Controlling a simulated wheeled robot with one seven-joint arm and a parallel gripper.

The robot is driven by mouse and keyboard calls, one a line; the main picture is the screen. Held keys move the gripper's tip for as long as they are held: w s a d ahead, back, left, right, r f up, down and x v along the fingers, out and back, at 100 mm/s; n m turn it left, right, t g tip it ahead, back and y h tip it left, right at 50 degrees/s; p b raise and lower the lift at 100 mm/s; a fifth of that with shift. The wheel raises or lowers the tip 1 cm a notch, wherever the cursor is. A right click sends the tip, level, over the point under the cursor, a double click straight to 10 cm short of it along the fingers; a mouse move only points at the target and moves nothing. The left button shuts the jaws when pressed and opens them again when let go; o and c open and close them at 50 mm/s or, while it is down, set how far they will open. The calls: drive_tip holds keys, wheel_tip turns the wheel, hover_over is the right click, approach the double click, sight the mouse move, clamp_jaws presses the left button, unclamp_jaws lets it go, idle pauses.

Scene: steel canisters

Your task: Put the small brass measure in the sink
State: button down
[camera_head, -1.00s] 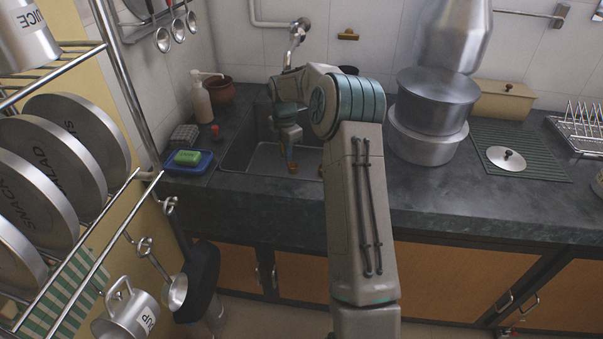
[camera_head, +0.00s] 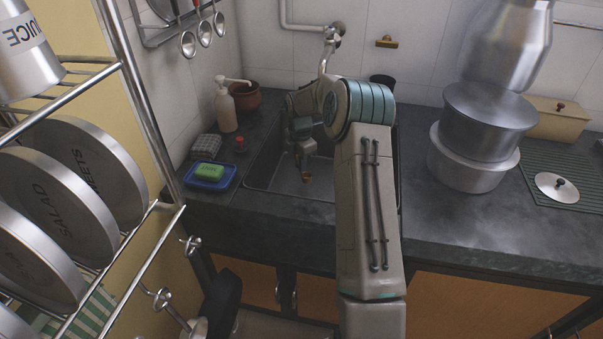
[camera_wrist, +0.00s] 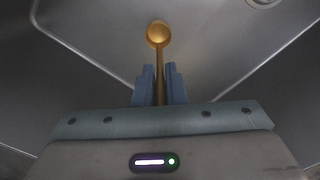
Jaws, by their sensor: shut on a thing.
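The small brass measure (camera_wrist: 158,34) has a round cup and a thin straight handle. In the wrist view its handle runs down between the two blue fingers of my gripper (camera_wrist: 160,84), which are shut on it. In the head view the measure (camera_head: 307,177) is a small brass spot just below my gripper (camera_head: 304,166). Both are over the basin of the steel sink (camera_head: 276,181), set in the dark counter. I cannot tell whether the measure touches the sink floor. My arm hides the right part of the sink.
A green sponge on a blue tray (camera_head: 228,180), a soap bottle (camera_head: 225,108) and a brown pot (camera_head: 245,97) stand left of the sink. Large steel pots (camera_head: 467,172) stand to its right. A plate rack (camera_head: 147,225) is at the left.

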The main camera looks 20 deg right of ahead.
drive_tip(key=shift+a+f, duration=0.15)
drive_tip(key=shift+f, duration=1.7)
drive_tip(key=shift+f, duration=0.2)
drive_tip(key=c, duration=1.5)
unclamp_jaws()
